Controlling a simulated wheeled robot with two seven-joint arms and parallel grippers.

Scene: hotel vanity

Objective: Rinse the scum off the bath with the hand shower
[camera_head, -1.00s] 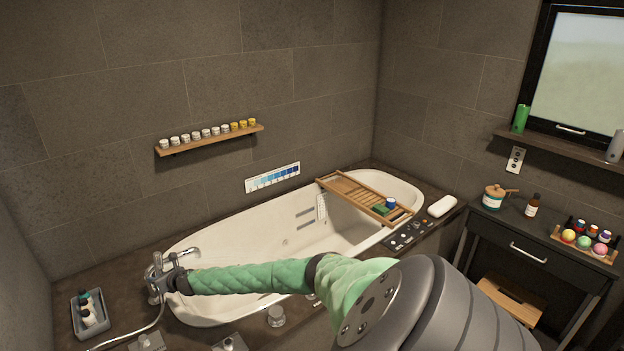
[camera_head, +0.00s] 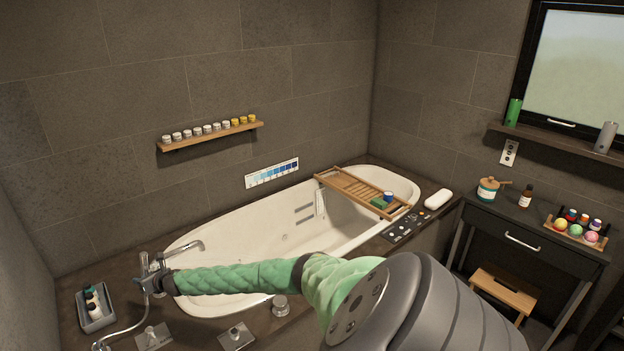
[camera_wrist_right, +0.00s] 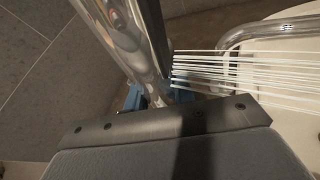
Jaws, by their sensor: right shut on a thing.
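The white bath (camera_head: 240,238) lies along the back wall. My right gripper (camera_head: 150,284) is at its left end, beside the chrome spout (camera_head: 188,246). It is shut on the chrome hand shower; in the right wrist view the blue fingers (camera_wrist_right: 150,97) close around the shower's handle (camera_wrist_right: 122,38). Thin white water streams (camera_wrist_right: 240,68) run rightward in that view, across the spout toward the bath. My green-sleeved right arm covers part of the bath's front side. I cannot make out scum on the visible bath surface. My left gripper is not in view.
A grey tray of bottles (camera_head: 96,312) stands on the left ledge near the shower hose (camera_head: 125,330). A wooden caddy (camera_head: 350,190) spans the bath's right end. Controls (camera_head: 407,226) sit on the front right ledge. A wall shelf (camera_head: 210,137) holds small jars.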

